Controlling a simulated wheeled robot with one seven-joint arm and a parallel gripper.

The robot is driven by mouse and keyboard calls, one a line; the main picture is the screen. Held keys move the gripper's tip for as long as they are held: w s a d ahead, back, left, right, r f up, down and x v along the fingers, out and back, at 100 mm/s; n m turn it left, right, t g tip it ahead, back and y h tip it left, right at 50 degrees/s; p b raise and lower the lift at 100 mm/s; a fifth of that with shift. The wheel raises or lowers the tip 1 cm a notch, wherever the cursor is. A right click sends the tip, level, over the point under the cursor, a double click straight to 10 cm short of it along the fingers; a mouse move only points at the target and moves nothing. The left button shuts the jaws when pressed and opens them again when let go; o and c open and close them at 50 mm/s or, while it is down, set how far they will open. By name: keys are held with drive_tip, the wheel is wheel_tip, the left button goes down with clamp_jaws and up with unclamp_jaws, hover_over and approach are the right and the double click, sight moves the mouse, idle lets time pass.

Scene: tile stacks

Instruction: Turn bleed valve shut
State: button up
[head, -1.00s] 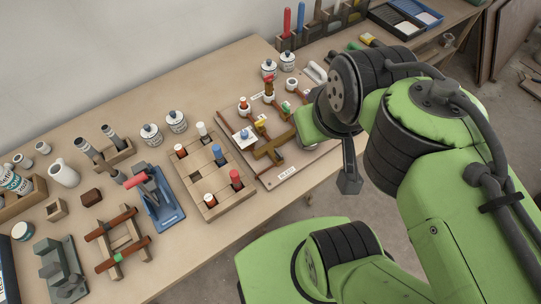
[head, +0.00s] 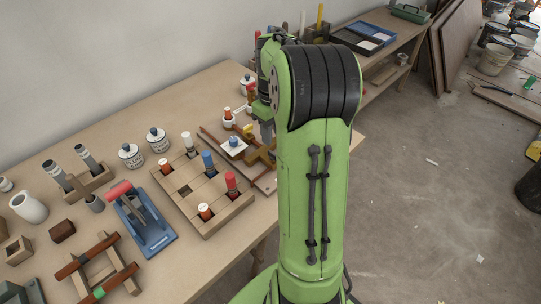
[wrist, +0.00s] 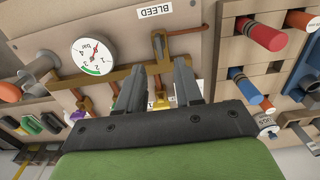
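The valve board (head: 268,182) lies on the bench, partly hidden behind my arm in the head view. In the wrist view a white BLEED label (wrist: 155,12) is at the top. Just below it is a small dark-capped brass fitting (wrist: 158,44) on a copper pipe, probably the bleed valve; its handle position is unclear. A round pressure gauge (wrist: 92,54) is left of it. My gripper (wrist: 160,66) is open and empty, its two fingertips spread just below the fitting. A yellow part (wrist: 161,101) shows between the fingers. In the head view the gripper (head: 266,131) is over the board.
A wooden block with coloured pegs (head: 215,208) stands left of the board. A blue clamp-like tool with a red handle (head: 146,225) is further left. White cans (head: 131,156) stand behind. Coloured pegs (wrist: 258,32) also crowd the wrist view's right side.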

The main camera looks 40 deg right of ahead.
sight(273, 153)
wheel_tip(273, 153, down, 7)
drive_tip(key=shift+f+b, duration=0.15)
drive_tip(key=shift+b, duration=0.85)
drive_tip(key=shift+c, duration=0.3)
clamp_jaws()
